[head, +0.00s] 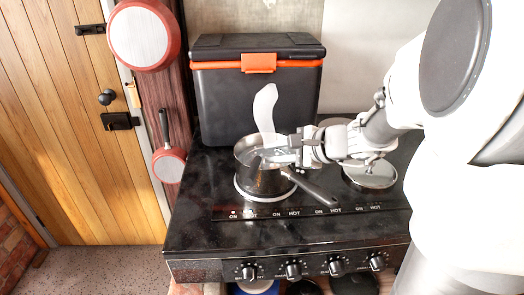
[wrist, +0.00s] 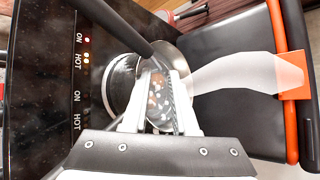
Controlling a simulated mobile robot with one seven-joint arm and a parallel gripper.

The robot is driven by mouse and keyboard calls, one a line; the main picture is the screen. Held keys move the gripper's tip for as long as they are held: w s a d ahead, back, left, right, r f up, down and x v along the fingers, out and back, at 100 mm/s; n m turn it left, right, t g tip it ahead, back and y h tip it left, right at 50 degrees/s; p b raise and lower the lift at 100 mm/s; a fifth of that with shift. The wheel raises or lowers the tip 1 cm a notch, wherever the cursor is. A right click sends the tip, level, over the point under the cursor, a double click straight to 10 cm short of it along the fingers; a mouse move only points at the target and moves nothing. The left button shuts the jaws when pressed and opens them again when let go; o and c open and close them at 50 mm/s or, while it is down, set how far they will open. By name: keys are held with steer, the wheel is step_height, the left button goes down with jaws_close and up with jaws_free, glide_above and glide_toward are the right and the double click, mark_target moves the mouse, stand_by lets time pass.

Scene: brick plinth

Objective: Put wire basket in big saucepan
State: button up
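The big saucepan (head: 262,180), dark metal with a long handle toward the front right, stands on the left burner; its rim also shows in the wrist view (wrist: 168,55). My gripper (head: 272,157) is at the pan's mouth, reaching in from the right. In the wrist view, a grey speckled, mesh-like piece, perhaps the wire basket (wrist: 158,100), shows between my fingers, over or inside the pan. I cannot tell whether the fingers grip it. A pale, translucent curved piece (head: 265,107) rises upright from the pan; I cannot tell what it belongs to. The pan's inside is mostly hidden.
A black cool box (head: 235,100) with an orange latch stands behind the pan. A second burner with a shiny round lid or plate (head: 370,175) is at right, under my arm. Red pans (head: 141,36) hang at left. The stove's front left is clear.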

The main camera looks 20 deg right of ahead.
steer(key=v, duration=0.7)
steer(key=shift+p, duration=0.4)
steer(key=shift+a, duration=0.1)
steer(key=s+a+r+n+g+h+p, duration=0.2)
steer(key=s+a+r+n+h+p, duration=0.1)
steer(key=s+n, duration=0.5)
steer(key=s+a+r+n+g+h+p, duration=0.2)
steer(key=s+a+r+n+h+p, duration=0.1)
steer(key=s+n, duration=0.6)
steer(key=shift+a+n+h, duration=0.3)
steer(key=shift+a+n, duration=0.35)
steer(key=shift+n, duration=0.05)
